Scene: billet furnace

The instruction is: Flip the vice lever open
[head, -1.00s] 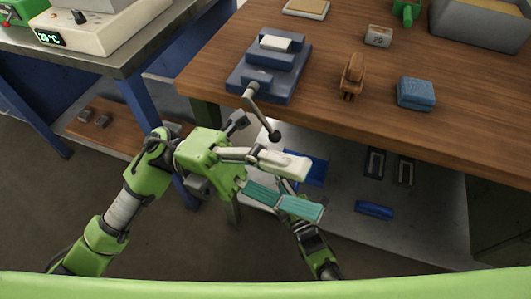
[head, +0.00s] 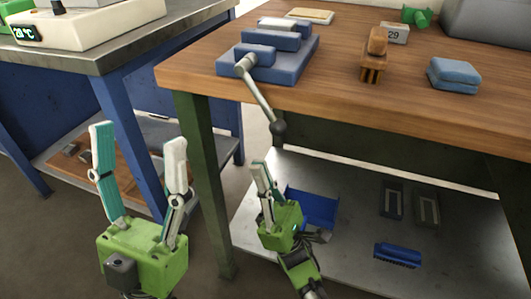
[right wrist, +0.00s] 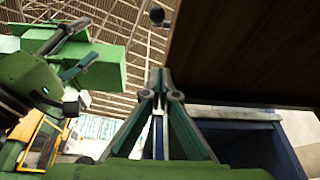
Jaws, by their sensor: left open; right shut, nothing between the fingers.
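The blue vice (head: 290,68) sits at the table's front left corner. Its grey lever (head: 259,92) hangs over the front edge, slanting down and right to a dark ball end (head: 279,128). The ball (right wrist: 157,15) also shows above my fingers in the right wrist view. My left gripper (head: 139,142) is open and empty, pointing up, left of the table leg and apart from the lever. My right gripper (head: 262,172) is shut and empty, pointing up below the ball without visible contact. Its closed fingers show in the right wrist view (right wrist: 159,82).
The wooden table (head: 330,90) overhangs a metal lower shelf (head: 345,235) holding a blue tray (head: 318,208) and a blue brush-like block (head: 397,255). A second bench (head: 95,60) stands left.

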